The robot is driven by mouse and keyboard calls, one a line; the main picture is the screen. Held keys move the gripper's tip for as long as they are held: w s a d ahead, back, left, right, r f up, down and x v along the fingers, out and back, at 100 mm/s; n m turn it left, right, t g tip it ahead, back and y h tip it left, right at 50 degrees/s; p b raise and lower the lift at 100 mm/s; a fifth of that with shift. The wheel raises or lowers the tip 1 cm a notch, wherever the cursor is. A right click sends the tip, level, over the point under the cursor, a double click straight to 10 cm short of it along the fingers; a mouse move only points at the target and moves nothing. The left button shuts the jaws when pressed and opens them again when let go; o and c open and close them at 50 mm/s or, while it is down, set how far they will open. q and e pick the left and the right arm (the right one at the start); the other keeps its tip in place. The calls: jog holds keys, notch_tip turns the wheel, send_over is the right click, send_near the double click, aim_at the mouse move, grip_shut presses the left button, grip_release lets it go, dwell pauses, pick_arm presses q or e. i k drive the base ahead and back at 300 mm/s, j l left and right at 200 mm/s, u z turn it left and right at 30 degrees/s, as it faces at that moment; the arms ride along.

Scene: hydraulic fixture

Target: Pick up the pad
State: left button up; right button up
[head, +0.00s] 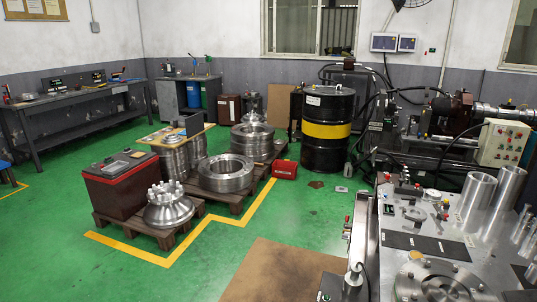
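A flat dark rectangular piece (440,249), which may be the pad, lies on the metal worktop (385,265) at the lower right of the head view. I cannot tell for certain that it is the pad. A round metal flange (440,284) lies in front of it, and small parts and knobs (413,214) stand behind it. Neither of my grippers shows in this view.
Metal cylinders (476,191) stand on the worktop's right side. A black drum with a yellow band (327,131) stands behind. Pallets hold metal rings (226,174) and a dark red box (118,187). A brown sheet (280,272) lies on the green floor, with clear floor left of it.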

aim_at(340, 189)
jog(key=i+j, duration=0.9)
jog(key=i+z, duration=0.15)
jog(key=i, duration=0.55)
jog(key=i+z, duration=0.15)
jog(key=i, duration=0.55)
jog(key=i+j+z, duration=0.15)
jog(key=i, duration=0.5)
jog(key=i+z, duration=0.2)
jog(key=i, duration=0.9)
jog(key=i+j+z, duration=0.2)
jog(key=i, duration=0.9)
